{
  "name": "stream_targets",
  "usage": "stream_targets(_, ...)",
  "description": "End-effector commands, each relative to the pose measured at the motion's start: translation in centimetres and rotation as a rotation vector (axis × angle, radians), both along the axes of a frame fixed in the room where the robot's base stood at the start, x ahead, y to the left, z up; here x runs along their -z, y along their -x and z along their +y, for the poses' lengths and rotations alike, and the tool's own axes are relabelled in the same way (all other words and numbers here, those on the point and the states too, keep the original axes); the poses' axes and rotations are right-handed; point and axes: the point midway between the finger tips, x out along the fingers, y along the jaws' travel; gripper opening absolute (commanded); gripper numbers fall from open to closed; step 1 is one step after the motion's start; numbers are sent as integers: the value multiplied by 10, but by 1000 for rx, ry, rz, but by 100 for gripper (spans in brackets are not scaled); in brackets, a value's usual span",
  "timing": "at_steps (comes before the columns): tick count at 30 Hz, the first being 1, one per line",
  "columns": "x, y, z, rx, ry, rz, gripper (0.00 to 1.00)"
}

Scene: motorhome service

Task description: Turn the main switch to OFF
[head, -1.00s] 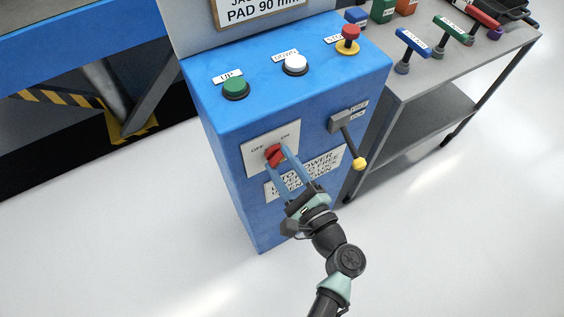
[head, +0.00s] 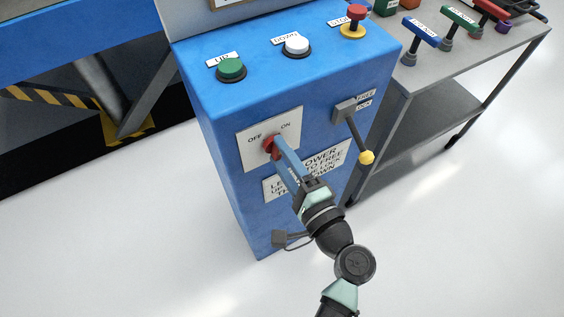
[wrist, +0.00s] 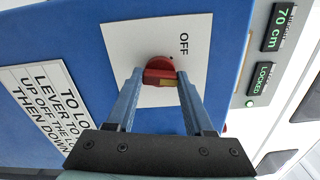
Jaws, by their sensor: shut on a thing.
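The main switch is a red rotary knob (head: 272,146) on a white plate (head: 246,155) marked OFF at upper left and ON at upper right. The plate is on the front of the blue cabinet. My gripper (head: 279,150) reaches the knob from the lower right, its blue fingers shut on it. In the wrist view, the red knob (wrist: 159,66) sits between the two fingertips (wrist: 160,79). OFF shows beyond it, while ON is hidden there. The fingers cover part of the knob, so its exact pointing direction is hard to tell.
A lever with a yellow ball (head: 366,157) sticks out to the right of the switch. Green (head: 231,68), white (head: 296,45) and red (head: 355,18) buttons are on the cabinet top. A grey cart (head: 425,78) with tools stands at right. The floor in front is clear.

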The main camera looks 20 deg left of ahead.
Motion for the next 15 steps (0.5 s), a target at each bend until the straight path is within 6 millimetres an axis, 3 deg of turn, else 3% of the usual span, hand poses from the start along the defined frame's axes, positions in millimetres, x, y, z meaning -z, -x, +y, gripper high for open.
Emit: stream_targets(15,7,0,0,0,303,-389,0)
